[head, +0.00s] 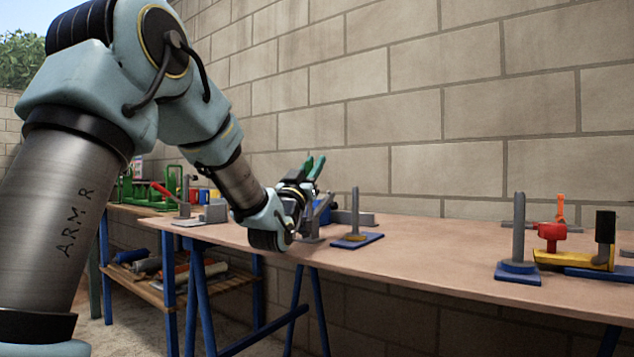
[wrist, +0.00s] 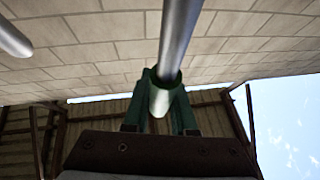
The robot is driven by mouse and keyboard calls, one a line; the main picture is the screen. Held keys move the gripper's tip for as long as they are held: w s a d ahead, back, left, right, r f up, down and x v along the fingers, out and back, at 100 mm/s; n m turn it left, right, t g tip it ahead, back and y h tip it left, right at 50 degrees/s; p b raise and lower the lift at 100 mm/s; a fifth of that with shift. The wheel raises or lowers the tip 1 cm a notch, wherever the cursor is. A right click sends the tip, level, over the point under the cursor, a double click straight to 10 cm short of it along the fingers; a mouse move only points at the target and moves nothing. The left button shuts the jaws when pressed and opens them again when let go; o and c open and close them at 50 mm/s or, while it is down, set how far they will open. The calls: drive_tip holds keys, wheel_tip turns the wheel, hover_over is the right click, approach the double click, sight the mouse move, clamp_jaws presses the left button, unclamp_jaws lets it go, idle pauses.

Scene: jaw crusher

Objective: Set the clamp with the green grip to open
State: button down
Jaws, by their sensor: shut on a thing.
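My gripper (head: 312,168) is over the workbench in the head view, its dark green fingers pointing up. In the wrist view my gripper (wrist: 163,82) is closed around the end of a metal lever (wrist: 181,30) with a green grip (wrist: 170,77).
The workbench (head: 430,250) holds a post on a blue plate (head: 355,238) close to the right of the clamp. A clamp with a red grip (head: 166,190) stands left. A yellow clamp (head: 572,258) and another post (head: 518,228) stand right. The bench middle is clear; a block wall (head: 430,110) rises behind.

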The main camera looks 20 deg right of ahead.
sight(307, 171)
drive_tip(key=shift+s+a, duration=0.1)
drive_tip(key=shift+a, duration=0.05)
idle(0.4)
drive_tip(key=c, duration=0.7)
unclamp_jaws()
drive_tip(key=shift+c, duration=0.2)
drive_tip(key=shift+s+a+f, duration=0.2)
drive_tip(key=shift+a, duration=0.05)
drive_tip(key=v, duration=0.2)
drive_tip(key=shift+s+a+f, duration=0.1)
drive_tip(key=shift+s+a, duration=0.1)
drive_tip(key=shift+a, duration=0.1)
drive_tip(key=s+a+p, duration=0.1)
drive_tip(key=s+a, duration=0.6)
drive_tip(key=a, duration=0.1)
drive_tip(key=shift+s+a, duration=0.25)
drive_tip(key=shift+a, duration=0.1)
drive_tip(key=shift+c, duration=0.3)
